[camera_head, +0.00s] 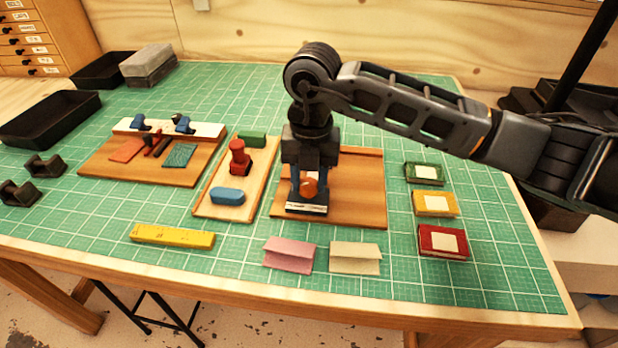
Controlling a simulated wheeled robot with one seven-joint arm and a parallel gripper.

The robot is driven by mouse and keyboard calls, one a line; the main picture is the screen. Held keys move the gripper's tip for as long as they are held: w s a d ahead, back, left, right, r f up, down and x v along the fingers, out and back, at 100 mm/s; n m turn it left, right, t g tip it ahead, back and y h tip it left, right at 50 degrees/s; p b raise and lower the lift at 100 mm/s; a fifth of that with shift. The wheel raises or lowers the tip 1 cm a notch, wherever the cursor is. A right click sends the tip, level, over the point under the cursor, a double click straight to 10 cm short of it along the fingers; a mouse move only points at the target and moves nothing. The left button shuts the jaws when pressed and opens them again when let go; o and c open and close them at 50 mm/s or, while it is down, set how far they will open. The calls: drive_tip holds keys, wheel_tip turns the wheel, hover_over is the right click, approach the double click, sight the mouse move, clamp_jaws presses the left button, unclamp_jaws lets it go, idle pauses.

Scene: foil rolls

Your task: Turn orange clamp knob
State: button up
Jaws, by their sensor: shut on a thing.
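The orange clamp knob (309,188) sits low on a small fixture (306,208) with a white front strip, at the left side of a wooden board (358,195). My gripper (309,180) points straight down over the fixture. Its fingers are around the knob and shut on it. The fingers hide parts of the knob's sides, and my gripper body hides what lies behind it.
Left of the board is a wooden tray (209,208) with a red stamp (239,157) and a blue block (228,196). Green, yellow (422,205) and red boxes stand right. Pink (276,262) and cream folded cards and a yellow bar (172,236) lie in front.

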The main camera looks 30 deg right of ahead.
drive_tip(key=shift+f, duration=0.1)
drive_tip(key=n+b, duration=0.5)
drive_tip(key=b, duration=0.1)
drive_tip(key=shift+w+f+n+b, duration=0.1)
drive_tip(key=shift+f+n+b, duration=0.05)
drive_tip(key=shift+n+b, duration=0.25)
drive_tip(key=n+b, duration=0.6)
drive_tip(key=shift+b, duration=0.4)
drive_tip(key=n+b, duration=0.4)
drive_tip(key=n, duration=0.2)
drive_tip(key=shift+a, duration=0.15)
drive_tip(key=n+b, duration=0.1)
drive_tip(key=n, duration=0.2)
drive_tip(key=n+b, duration=0.1)
drive_tip(key=n, duration=0.1)
drive_tip(key=shift+r+n+g+b, duration=0.25)
drive_tip(key=shift+n+g+b, duration=0.05)
drive_tip(key=shift+b, duration=0.05)
drive_tip(key=o, duration=1.1)
drive_tip(key=shift+c, duration=0.2)
